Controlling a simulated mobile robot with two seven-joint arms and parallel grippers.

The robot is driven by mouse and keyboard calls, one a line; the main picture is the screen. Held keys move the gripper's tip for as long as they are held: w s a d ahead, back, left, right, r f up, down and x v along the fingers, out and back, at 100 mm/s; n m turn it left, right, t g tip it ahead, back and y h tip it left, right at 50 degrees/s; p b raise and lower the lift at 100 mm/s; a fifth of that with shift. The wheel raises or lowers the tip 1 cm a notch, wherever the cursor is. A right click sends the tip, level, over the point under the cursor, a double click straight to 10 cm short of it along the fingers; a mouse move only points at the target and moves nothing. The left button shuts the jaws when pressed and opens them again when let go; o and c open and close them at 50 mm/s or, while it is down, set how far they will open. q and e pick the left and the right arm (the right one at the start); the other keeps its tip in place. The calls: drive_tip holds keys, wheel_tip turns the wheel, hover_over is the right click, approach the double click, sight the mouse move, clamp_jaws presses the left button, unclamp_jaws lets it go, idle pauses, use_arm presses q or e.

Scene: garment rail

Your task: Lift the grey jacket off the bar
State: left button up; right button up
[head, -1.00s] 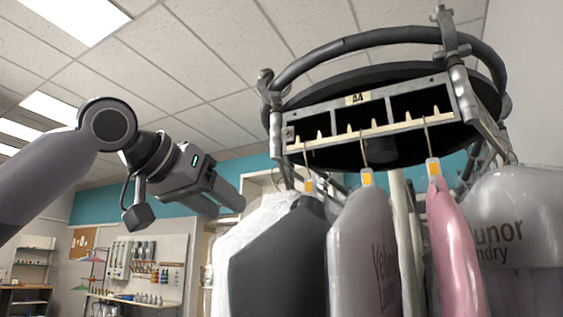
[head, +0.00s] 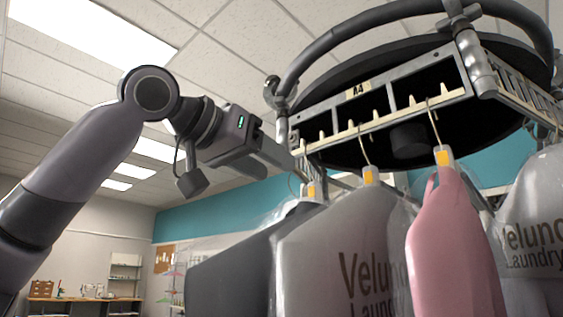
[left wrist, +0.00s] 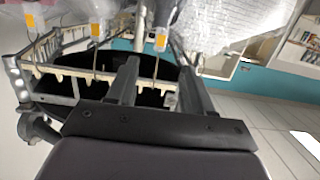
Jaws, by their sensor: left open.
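The dark grey jacket (head: 232,272) hangs at the left of the row in the head view, partly behind a bagged garment. Its orange-tagged hanger top (head: 313,191) shows below the pale notched bar (head: 347,136). My left gripper (head: 276,160) is open and empty, at the bar's left end, just above and left of that hanger. In the left wrist view, which is upside down, the open fingers (left wrist: 158,62) stand either side of a hanger hook and its orange tag (left wrist: 162,40). I cannot tell if they touch it. My right gripper is out of view.
A grey bagged garment (head: 345,250) and a pink one (head: 452,245) hang close to the right of the jacket. More bagged clothes (head: 530,230) hang farther right. A round metal rail frame (head: 385,22) overhangs the bar. The room at left is open.

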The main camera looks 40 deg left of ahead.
sight(311, 188)
use_arm(q)
drive_tip(key=shift+w, duration=0.6)
drive_tip(key=w, duration=0.2)
drive_tip(key=w+p, duration=0.1)
drive_tip(key=w, duration=0.1)
drive_tip(key=shift+w+d+f, duration=0.1)
drive_tip(key=shift+d+f, duration=0.05)
drive_tip(key=shift+f, duration=0.2)
drive_tip(key=shift+w+d+f+p, duration=0.15)
drive_tip(key=shift+w+p, duration=0.25)
drive_tip(key=shift+w, duration=0.85)
drive_tip(key=shift+w+d+f+p, duration=0.1)
drive_tip(key=shift+w+f+p, duration=0.3)
drive_tip(key=shift+w, duration=0.85)
drive_tip(key=shift+w+d+f+p, duration=0.1)
drive_tip(key=shift+w+p, duration=0.35)
drive_tip(key=shift+w, duration=0.8)
drive_tip(key=shift+c, duration=0.3)
clamp_jaws()
drive_tip(key=shift+r, duration=0.2)
drive_tip(key=shift+r+p, duration=1.6)
drive_tip(key=shift+r, duration=0.1)
